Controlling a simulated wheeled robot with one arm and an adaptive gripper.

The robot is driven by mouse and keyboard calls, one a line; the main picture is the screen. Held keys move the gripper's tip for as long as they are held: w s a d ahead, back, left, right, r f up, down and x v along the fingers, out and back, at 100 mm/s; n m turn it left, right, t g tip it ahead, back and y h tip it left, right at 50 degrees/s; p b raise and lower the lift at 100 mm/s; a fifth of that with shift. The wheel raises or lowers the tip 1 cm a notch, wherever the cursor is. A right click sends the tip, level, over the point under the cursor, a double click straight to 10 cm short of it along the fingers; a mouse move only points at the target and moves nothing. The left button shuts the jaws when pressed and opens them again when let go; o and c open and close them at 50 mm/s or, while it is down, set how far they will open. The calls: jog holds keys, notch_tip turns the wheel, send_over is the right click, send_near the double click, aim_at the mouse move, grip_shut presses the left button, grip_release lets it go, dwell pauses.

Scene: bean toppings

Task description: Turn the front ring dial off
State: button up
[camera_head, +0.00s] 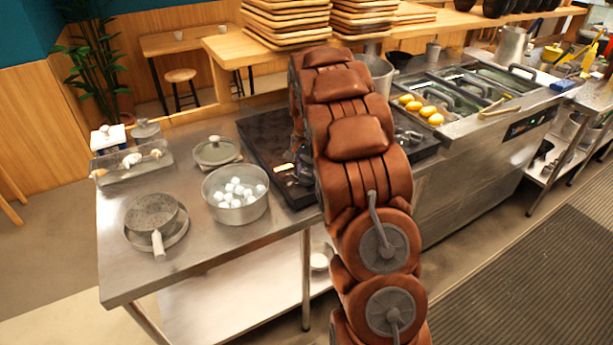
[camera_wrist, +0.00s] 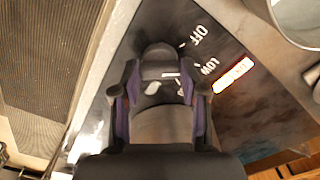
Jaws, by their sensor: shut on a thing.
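A dark dial (camera_wrist: 158,60) sits on the black control panel in the wrist view. The white words OFF (camera_wrist: 197,36) and LOW (camera_wrist: 208,67) are printed beside it, and a label (camera_wrist: 234,76) past LOW glows orange-white. My gripper (camera_wrist: 160,85) has its purple-padded fingers on either side of the dial and is shut on it. A small white mark shows between the fingers; the exact dial angle is hard to read. In the head view, the black cooktop (camera_head: 262,130) is partly hidden behind my arm, and my gripper is mostly hidden at its front left.
A lidded pan (camera_head: 216,152), a pan with a pale handle (camera_head: 158,240) and a clear tray (camera_head: 132,165) stand on the steel counter (camera_head: 120,280). Yellow items (camera_head: 428,111) lie to the right.

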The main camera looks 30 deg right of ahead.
aim_at(306, 173)
jog(key=n+b, duration=0.3)
jog(key=shift+f, duration=0.25)
jog(key=shift+r+n+b, duration=0.15)
jog(key=shift+n+b, duration=0.65)
jog(key=shift+n, duration=0.8)
jog(key=o, duration=1.1)
jog(key=shift+r, duration=0.1)
jog(key=shift+o, duration=0.2)
notch_tip(306, 173, up, 12)
